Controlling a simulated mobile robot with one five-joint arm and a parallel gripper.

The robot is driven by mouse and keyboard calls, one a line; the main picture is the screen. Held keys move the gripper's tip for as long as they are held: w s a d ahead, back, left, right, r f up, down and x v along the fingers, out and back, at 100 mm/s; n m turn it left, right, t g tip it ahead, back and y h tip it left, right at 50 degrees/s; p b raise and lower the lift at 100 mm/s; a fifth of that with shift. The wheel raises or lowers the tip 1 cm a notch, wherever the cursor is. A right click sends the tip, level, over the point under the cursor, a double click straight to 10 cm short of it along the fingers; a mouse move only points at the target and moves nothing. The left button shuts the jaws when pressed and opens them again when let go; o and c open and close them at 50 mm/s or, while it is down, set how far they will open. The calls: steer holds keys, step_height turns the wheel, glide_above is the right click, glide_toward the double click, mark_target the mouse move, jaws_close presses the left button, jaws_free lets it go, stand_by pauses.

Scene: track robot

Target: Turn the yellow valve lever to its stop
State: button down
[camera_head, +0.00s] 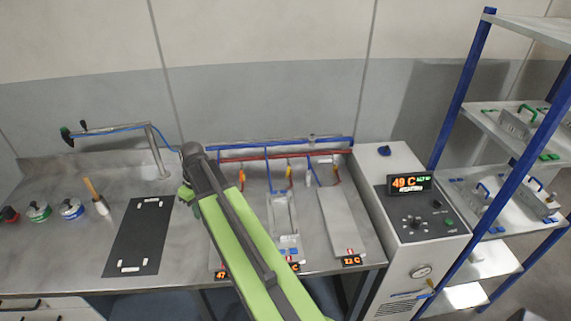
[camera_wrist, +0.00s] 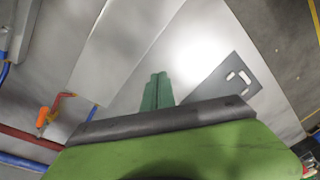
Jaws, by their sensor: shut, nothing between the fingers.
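A small yellow lever (camera_head: 289,174) stands on the pipework at the back of the bench, between two orange levers. Another small yellow lever (camera_head: 432,284) shows low on the front of the grey machine; which one the task means I cannot tell. My gripper (camera_head: 186,192) is over the bench, left of these levers and apart from them, partly hidden by my arm. In the wrist view its green fingers (camera_wrist: 157,91) are together and empty. An orange lever (camera_wrist: 42,117) shows at the lower left there; no yellow lever is clear in that view.
Red and blue pipes (camera_head: 275,155) run along the back of the bench. Grey plates lie in front of them. A black mat (camera_head: 138,240), a brush (camera_head: 96,197) and several cans are to the left. The shelf rack (camera_head: 459,90) stands beside the machine (camera_head: 421,222).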

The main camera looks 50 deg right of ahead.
steer(key=w+d+r+n+t+y+p, duration=0.1)
steer(key=w+d+r+n+p, duration=0.15)
steer(key=d, duration=1.95)
step_height(320, 180, up, 3)
steer(key=n+t, duration=0.2)
glide_above(288, 172)
steer(key=w, duration=0.2)
steer(key=b+x, duration=0.6)
steer(key=x, duration=0.1)
steer(key=s+b+x, duration=0.1)
steer(key=b+x, duration=0.2)
steer(key=shift+a+f, duration=0.2)
steer(key=shift+f, duration=0.2)
steer(key=shift+s+d, duration=0.45)
steer(key=shift+s, duration=0.25)
steer(key=shift+s+d, duration=0.45)
steer(key=shift+s, duration=0.25)
steer(key=shift+s+d, duration=0.4)
steer(key=shift+s, duration=0.3)
steer(key=shift+w+a, duration=0.1)
